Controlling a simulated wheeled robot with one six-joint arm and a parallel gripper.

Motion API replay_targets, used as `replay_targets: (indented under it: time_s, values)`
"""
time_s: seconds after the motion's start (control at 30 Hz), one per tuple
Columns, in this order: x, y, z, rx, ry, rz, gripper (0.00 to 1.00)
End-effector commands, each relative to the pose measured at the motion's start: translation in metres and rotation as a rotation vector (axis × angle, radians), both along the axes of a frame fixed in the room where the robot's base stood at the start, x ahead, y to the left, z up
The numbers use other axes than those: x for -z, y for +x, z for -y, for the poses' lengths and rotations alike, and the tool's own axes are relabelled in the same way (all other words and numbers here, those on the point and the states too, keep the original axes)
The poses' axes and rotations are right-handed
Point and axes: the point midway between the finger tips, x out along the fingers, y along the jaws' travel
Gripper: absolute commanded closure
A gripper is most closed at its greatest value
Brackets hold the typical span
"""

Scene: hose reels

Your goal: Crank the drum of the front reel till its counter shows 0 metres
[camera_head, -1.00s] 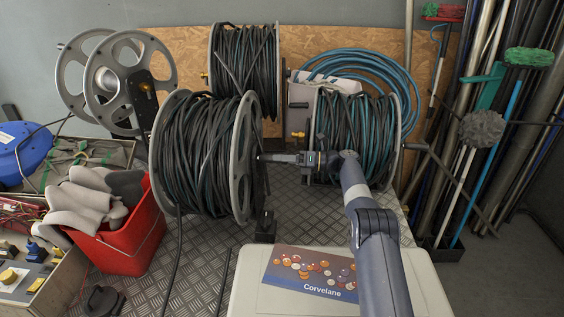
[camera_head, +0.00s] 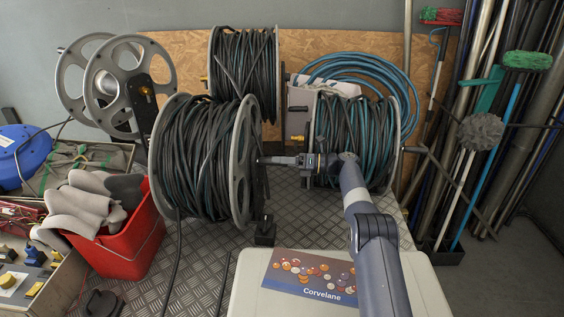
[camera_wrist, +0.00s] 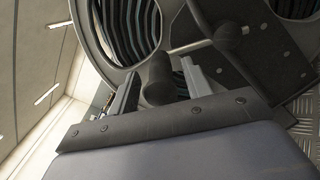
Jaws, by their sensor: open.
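The front reel (camera_head: 200,160) stands on the tread-plate floor, its drum wound with black and dark green hose and its grey flange facing right. My gripper (camera_head: 265,160) reaches in from the right, level with the middle of that flange. In the wrist view my gripper (camera_wrist: 160,86) is open, with a dark, rounded handle (camera_wrist: 158,78) between its two fingers. I cannot tell whether either finger touches it. The flange (camera_wrist: 95,35) with its round openings is behind. No counter reading is legible in either view.
Another hose reel (camera_head: 245,75) stands behind, and a reel with blue-green hose (camera_head: 355,140) stands to the right, behind my arm. A red bucket (camera_head: 130,245) holding grey gloves is at the left. A pale case lid (camera_head: 245,290) with a Corvelane leaflet (camera_head: 310,277) lies in front.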

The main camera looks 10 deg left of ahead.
Motion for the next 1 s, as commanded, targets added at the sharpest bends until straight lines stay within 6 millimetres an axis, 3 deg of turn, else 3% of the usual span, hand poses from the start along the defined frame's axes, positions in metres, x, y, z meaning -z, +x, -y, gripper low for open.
replay_targets:
  time_s: [0.17,0.5,0.7,1.0]
  values:
    - [0.001,0.000,0.008,0.001,-0.001,-0.001,0.53]
    - [0.002,0.000,0.072,0.003,0.000,0.001,0.53]
    - [0.001,-0.001,0.100,0.001,0.000,0.001,0.53]
    - [0.000,-0.001,0.108,0.000,0.000,0.000,0.53]
